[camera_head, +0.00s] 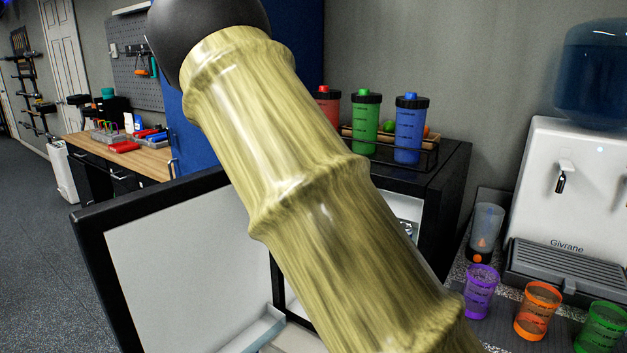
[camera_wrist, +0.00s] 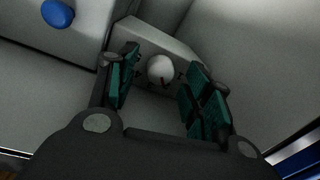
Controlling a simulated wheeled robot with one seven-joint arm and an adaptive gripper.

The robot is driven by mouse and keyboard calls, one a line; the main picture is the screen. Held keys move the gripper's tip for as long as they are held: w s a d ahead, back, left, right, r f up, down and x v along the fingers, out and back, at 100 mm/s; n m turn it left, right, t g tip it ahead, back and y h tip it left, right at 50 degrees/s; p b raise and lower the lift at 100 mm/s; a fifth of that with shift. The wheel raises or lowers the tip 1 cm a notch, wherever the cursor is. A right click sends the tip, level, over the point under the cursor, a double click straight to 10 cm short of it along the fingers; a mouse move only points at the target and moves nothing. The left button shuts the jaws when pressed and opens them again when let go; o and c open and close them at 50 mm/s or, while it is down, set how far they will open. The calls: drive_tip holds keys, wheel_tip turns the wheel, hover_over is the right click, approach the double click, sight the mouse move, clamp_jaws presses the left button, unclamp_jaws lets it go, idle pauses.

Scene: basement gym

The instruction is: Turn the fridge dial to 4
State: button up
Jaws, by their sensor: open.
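The fridge dial (camera_wrist: 160,69) is a round white knob with a small dark mark, seen in the wrist view on a pale housing (camera_wrist: 150,38) inside the fridge. My gripper (camera_wrist: 158,80) is open, with a teal-padded finger on either side of the dial. I cannot tell whether the fingers touch it. My arm hides most of the fridge's inside and the dial there.
A blue round object (camera_wrist: 57,14) shows in the wrist view's upper left. Red (camera_head: 328,106), green (camera_head: 365,122) and blue (camera_head: 410,128) bottles stand on the fridge, beside a rack. A water dispenser (camera_head: 575,190) and several cups (camera_head: 538,310) are on the right. A workbench (camera_head: 125,152) is behind the door.

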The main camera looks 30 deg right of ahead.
drive_tip(key=shift+w+d, duration=0.2)
drive_tip(key=shift+d, duration=0.2)
drive_tip(key=c, duration=1.1)
drive_tip(key=shift+o, duration=0.2)
drive_tip(key=shift+f+m+b, duration=0.1)
drive_tip(key=shift+m+b, duration=0.2)
drive_tip(key=shift+f+m+h+b, duration=0.15)
drive_tip(key=shift+m+h+b, duration=0.15)
drive_tip(key=shift+m+b, duration=2.4)
drive_tip(key=shift+m+p, duration=0.55)
drive_tip(key=shift+m, duration=0.25)
